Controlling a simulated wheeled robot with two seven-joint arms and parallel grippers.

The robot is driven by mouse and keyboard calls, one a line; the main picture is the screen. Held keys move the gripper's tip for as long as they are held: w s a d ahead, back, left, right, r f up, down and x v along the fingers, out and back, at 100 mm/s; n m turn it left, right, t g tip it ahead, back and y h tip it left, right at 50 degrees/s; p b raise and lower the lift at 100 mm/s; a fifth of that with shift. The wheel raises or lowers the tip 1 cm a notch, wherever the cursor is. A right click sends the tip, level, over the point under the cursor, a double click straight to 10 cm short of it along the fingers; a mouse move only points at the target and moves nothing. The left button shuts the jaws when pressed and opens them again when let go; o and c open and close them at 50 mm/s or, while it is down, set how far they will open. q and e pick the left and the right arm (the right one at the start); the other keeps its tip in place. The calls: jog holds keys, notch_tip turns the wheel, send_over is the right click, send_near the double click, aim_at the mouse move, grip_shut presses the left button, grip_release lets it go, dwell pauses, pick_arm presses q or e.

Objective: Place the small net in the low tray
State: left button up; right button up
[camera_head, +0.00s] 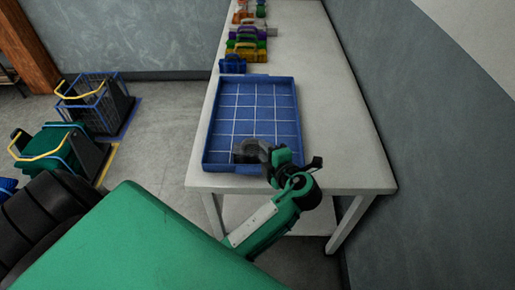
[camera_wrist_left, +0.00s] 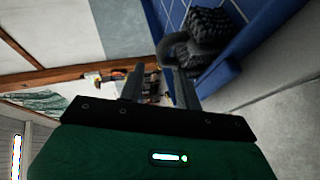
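The low tray (camera_head: 290,108) is blue with a white grid on its floor and lies on the white table. The small net (camera_head: 247,150) is a dark, textured lump in the tray's near end. The net also shows in the left wrist view (camera_wrist_left: 209,24), inside the tray's blue wall (camera_wrist_left: 245,45). A dark grey curved part beside the net overlaps one fingertip in that view; I cannot tell whether they touch. My left gripper (camera_head: 294,160) is at the tray's near right corner, right of the net. Its fingers (camera_wrist_left: 158,80) are apart, with nothing clearly held between them. My right gripper is out of view.
Several coloured boxes with handles, the nearest a blue one (camera_head: 232,65), line the table behind the tray. The table (camera_head: 335,120) is clear right of the tray, up to the grey wall. Crates with yellow handles (camera_head: 48,150) stand on the floor at left.

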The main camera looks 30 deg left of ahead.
pick_arm(q)
jog(key=shift+b+v, duration=0.4)
jog(key=shift+v, duration=1.55)
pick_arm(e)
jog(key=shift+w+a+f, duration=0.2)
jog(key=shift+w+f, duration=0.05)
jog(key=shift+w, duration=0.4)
